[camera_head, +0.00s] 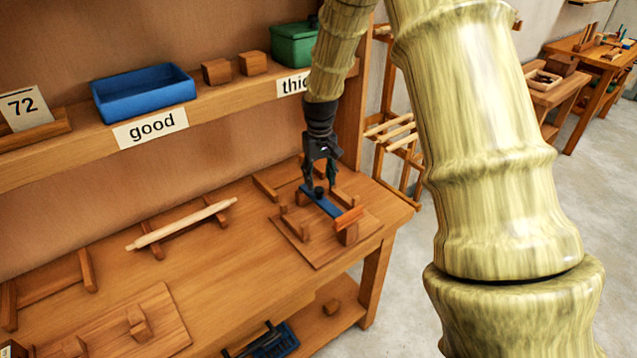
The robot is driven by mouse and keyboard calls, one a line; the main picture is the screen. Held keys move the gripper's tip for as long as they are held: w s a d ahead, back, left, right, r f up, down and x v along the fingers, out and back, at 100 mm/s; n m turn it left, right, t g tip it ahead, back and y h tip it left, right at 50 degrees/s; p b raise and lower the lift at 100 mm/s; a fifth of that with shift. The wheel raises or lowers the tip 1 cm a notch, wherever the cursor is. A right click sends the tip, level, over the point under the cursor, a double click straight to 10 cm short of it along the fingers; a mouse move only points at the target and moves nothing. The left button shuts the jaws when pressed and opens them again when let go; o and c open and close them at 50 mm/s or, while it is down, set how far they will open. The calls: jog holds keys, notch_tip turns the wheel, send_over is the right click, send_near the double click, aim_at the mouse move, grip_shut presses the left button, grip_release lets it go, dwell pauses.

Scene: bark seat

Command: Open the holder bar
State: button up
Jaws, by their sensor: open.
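The holder bar looks to be the flat blue bar (327,206) lying across a wooden fixture (298,240) at the right of the bench. A small dark knob (318,192) stands near its far end, and an orange piece (349,217) sits on a wooden block at its near end. My gripper (319,180) points down right over the knob end of the bar. Its fingers are apart, one to each side of the knob. I cannot tell whether they touch it. The fingers partly hide the bar's far end.
A pale turned rod (182,224) rests on wooden supports left of the fixture. A shelf above holds a blue bin (144,92), two wooden blocks and a green box (293,45). The shelf edge and its upright post (352,120) are close to my arm.

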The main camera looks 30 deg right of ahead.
aim_at(319, 189)
jog(key=shift+s+f, duration=0.1)
jog(key=shift+f, duration=1.45)
jog(key=shift+a, duration=0.1)
grip_shut()
